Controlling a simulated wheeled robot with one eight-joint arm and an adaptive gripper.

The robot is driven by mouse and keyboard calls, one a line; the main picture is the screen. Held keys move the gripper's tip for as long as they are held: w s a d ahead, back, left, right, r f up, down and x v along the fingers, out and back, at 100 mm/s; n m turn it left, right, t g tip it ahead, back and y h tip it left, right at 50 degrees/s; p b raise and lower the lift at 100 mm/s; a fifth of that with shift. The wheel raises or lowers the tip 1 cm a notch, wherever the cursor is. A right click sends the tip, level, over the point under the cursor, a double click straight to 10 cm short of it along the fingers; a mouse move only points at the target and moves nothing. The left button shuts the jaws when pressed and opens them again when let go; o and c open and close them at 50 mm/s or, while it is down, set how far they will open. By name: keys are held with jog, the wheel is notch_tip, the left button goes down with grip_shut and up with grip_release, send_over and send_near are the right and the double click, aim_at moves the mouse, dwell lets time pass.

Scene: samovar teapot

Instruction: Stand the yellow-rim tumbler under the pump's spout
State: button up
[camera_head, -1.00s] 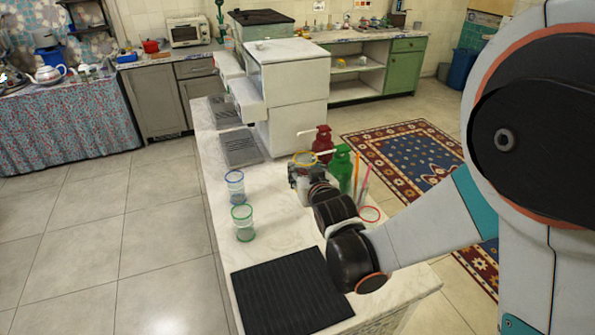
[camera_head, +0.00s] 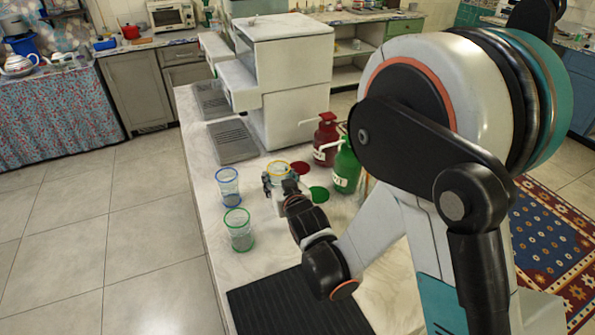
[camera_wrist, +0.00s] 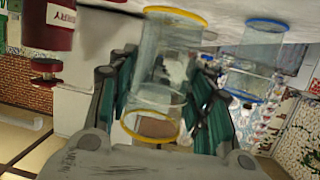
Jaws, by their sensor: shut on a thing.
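The yellow-rim tumbler (camera_head: 278,166) is clear and held by my gripper (camera_head: 281,187), which is shut on it. In the wrist view, which is upside down, the tumbler (camera_wrist: 160,95) sits between the fingers and appears upright. It is left of a red disc (camera_head: 301,168) on the counter; I cannot tell whether it touches the counter.
A blue-rim tumbler (camera_head: 228,188) and a green-rim tumbler (camera_head: 239,230) stand to the left. A white machine (camera_head: 285,80) with a grey drip tray (camera_head: 232,142) is behind. A black ribbed mat (camera_head: 300,303) lies in front. My arm blocks the right side.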

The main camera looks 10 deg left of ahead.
jog(key=shift+w+f, duration=0.1)
jog(key=shift+f, duration=0.65)
jog(key=shift+w+f+b, duration=0.2)
jog(key=shift+w+b, duration=0.05)
jog(key=shift+b, duration=0.1)
jog(key=w+b, duration=0.1)
jog(key=w, duration=0.3)
jog(key=w+d+b, duration=0.1)
jog(key=w, duration=0.4)
jog(key=w+b, duration=0.1)
jog(key=w, duration=0.4)
jog(key=shift+w+d, duration=0.1)
jog(key=shift+d, duration=0.05)
jog(key=w, duration=0.1)
jog(key=w+b, duration=0.1)
jog(key=w, duration=0.1)
jog(key=shift+w+d+f, duration=0.15)
jog(key=shift+w+f, duration=0.1)
jog(key=shift+f, duration=0.1)
jog(key=shift+s+f+b, duration=0.1)
jog(key=shift+f+b, duration=0.25)
jog(key=shift+b, duration=0.1)
jog(key=shift+f, duration=0.1)
jog(key=o, duration=0.8)
